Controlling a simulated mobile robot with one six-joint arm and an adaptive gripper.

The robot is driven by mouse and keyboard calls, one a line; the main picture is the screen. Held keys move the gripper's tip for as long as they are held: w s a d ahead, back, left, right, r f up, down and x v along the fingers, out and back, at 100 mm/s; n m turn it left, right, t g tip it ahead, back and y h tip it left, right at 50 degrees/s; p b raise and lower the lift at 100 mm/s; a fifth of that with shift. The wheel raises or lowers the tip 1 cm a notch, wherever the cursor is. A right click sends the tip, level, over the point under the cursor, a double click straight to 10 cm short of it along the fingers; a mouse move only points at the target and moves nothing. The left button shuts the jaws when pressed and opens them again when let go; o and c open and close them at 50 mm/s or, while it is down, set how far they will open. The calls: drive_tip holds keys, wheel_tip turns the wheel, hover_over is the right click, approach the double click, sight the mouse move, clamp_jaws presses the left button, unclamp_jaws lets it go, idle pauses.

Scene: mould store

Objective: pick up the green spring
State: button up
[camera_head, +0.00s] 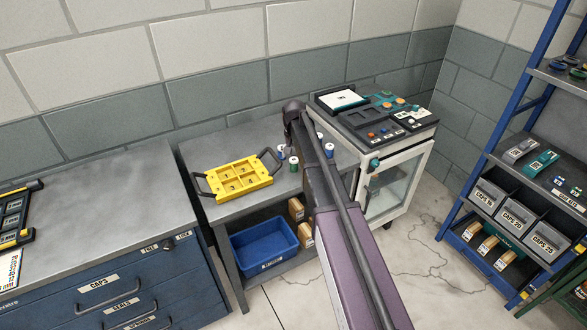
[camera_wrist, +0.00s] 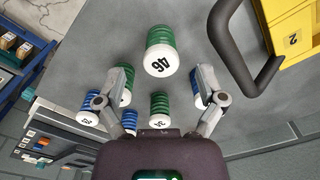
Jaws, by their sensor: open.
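Several short springs with white numbered caps stand on the grey bench top. In the wrist view, a green spring (camera_wrist: 160,37) with a cap marked 46 is the nearest and largest, beyond the finger ends. Another green spring (camera_wrist: 160,102) stands lower, in the gap between the fingers. In the head view a green spring (camera_head: 293,164) shows left of my arm, which hides my fingers.
A yellow tray (camera_head: 213,180) with dark handles lies left of the springs; one handle (camera_wrist: 232,48) is close to them in the wrist view. A cabinet with a device (camera_head: 420,141) on top stands right. A blue bin (camera_head: 265,229) sits on the lower shelf.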

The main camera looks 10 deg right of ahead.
sight(294, 159)
drive_tip(key=shift+f, duration=0.1)
idle(0.3)
drive_tip(key=shift+f+b, duration=2.55)
drive_tip(key=shift+b, duration=0.05)
drive_tip(key=shift+c, duration=0.2)
clamp_jaws()
